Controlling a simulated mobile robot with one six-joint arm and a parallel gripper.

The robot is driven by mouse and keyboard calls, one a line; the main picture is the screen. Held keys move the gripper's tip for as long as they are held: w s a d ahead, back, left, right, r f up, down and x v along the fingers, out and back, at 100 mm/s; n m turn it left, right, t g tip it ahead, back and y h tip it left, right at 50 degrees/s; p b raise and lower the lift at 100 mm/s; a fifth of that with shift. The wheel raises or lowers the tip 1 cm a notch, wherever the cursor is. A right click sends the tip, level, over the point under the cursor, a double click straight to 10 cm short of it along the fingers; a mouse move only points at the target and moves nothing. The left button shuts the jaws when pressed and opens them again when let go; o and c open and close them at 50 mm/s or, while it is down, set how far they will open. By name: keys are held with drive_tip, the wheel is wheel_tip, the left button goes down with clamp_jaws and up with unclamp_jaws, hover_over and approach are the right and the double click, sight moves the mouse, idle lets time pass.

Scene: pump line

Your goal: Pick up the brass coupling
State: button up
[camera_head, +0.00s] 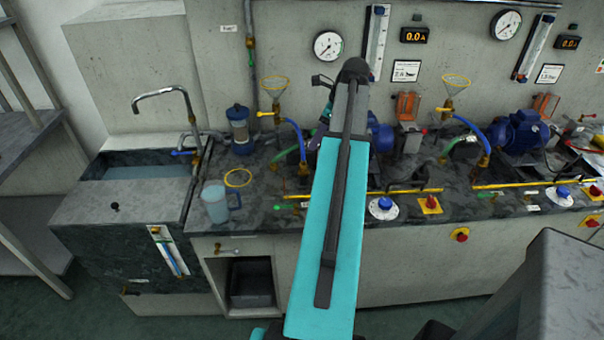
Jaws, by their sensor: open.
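I cannot single out a separate brass coupling with certainty. Brass-coloured fittings show on the pump line below the left yellow funnel ring (276,106) and below the right yellow funnel ring (447,104). My teal and grey arm rises through the middle of the picture and covers part of the bench. Small dark and teal parts of my arm show just left of its upper end. My gripper's fingers cannot be made out; they appear hidden behind the arm.
A sink (135,172) with a curved tap (165,92) is at the left. A pale blue jug (217,203) stands near the worktop's front edge. Blue pumps (518,132), hoses and yellow pipes (500,184) crowd the bench at right. Open shelving stands far left.

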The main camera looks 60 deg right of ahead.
sight(304, 161)
drive_tip(key=shift+w+f, duration=0.25)
drive_tip(key=shift+w, duration=0.05)
drive_tip(key=shift+f, duration=0.15)
drive_tip(key=shift+p+x, duration=0.65)
drive_tip(key=shift+x, duration=3.5)
drive_tip(key=shift+s, duration=0.1)
drive_tip(key=shift+d+f, duration=0.1)
drive_tip(key=shift+f, duration=0.05)
